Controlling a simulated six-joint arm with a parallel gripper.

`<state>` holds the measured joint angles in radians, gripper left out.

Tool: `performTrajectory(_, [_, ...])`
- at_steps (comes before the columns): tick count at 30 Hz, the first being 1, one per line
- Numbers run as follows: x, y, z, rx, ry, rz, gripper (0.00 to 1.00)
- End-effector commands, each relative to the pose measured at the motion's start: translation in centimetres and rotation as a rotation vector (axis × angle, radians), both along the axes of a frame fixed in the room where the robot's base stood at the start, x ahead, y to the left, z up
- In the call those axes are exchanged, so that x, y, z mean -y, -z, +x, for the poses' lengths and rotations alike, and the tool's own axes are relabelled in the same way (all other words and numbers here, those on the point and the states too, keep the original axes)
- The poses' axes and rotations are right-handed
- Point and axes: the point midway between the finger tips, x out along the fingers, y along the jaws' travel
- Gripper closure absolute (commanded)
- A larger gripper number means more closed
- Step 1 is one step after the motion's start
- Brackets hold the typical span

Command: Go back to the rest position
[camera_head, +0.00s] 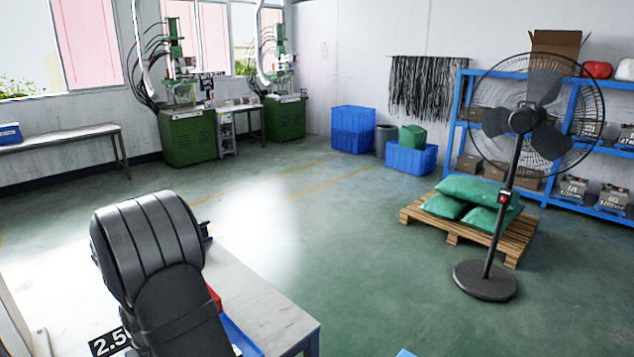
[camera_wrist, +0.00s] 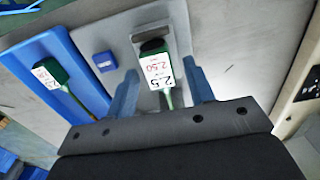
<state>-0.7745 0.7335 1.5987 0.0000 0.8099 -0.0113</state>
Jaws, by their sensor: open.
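In the wrist view, my gripper (camera_wrist: 164,76) has its two blue fingers spread apart. Between them in the picture is a dark green piece with a white label (camera_wrist: 160,71) reading 2.50, with a thin green stem below it. It lies on or just above a grey plate (camera_wrist: 180,25); I cannot tell whether a finger touches it. In the head view, my arm hides the gripper.
A blue tray (camera_wrist: 75,55) holds another green labelled piece (camera_wrist: 50,72). A small blue block (camera_wrist: 105,61) sits beside it. In the head view, the worktable (camera_head: 262,305) stands front left. A fan (camera_head: 490,280) and a loaded pallet (camera_head: 520,250) stand right; the middle floor is clear.

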Motion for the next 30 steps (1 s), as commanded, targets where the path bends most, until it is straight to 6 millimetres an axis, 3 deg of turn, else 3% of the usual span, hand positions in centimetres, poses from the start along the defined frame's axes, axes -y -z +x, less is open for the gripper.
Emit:
performTrajectory(3, [-0.1, -2.9, 0.1, 0.004, 0.000, 0.004, 0.51])
performTrajectory(17, [0.0, -12.1, 0.0, 0.004, 0.000, 0.004, 0.51])
performTrajectory(30, [0.0, -2.6, 0.0, -0.003, 0.000, -0.003, 0.51])
